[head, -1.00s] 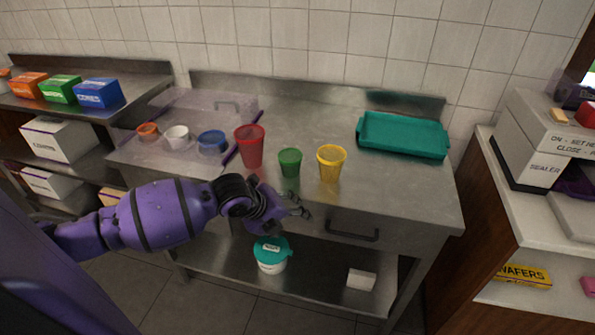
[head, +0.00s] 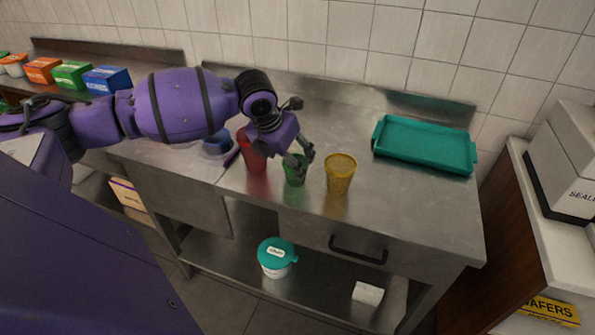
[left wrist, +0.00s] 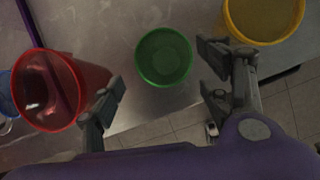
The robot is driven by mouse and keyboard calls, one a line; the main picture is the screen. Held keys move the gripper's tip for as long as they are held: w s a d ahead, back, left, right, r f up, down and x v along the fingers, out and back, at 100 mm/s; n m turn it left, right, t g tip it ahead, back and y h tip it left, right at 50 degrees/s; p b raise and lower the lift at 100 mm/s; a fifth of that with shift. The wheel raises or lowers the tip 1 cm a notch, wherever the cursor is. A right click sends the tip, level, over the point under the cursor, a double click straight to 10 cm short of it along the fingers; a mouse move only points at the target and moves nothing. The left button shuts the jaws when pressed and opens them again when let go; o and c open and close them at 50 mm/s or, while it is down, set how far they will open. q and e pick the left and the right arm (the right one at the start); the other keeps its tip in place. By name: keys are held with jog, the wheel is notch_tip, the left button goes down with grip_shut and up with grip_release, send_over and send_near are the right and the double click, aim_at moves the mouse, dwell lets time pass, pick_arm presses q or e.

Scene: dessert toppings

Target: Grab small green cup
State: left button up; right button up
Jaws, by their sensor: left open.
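The small green cup (head: 294,172) stands upright on the steel table, between a red cup (head: 252,154) on its left and a yellow cup (head: 340,174) on its right. My left gripper (head: 301,162) is above and at the green cup, hiding part of its rim. In the left wrist view the open round mouth of the green cup (left wrist: 164,56) lies ahead of and between the open fingers of my left gripper (left wrist: 160,85), with clear gaps on both sides. The left finger is beside the red cup (left wrist: 85,80), the right one beside the yellow cup (left wrist: 265,20). My right gripper is out of view.
A teal tray (head: 424,146) lies at the back right of the table. A blue cup (head: 217,142) shows behind my arm. A teal-lidded tub (head: 276,256) and a white block (head: 367,293) are on the lower shelf. The table's right front is clear.

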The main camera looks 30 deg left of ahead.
aim_at(291, 178)
pick_arm(q)
jog(key=x, duration=0.5)
jog(key=shift+w+d+f, duration=0.1)
jog(key=shift+w+d, duration=0.1)
jog(key=shift+w, duration=0.25)
jog(key=c, duration=0.9)
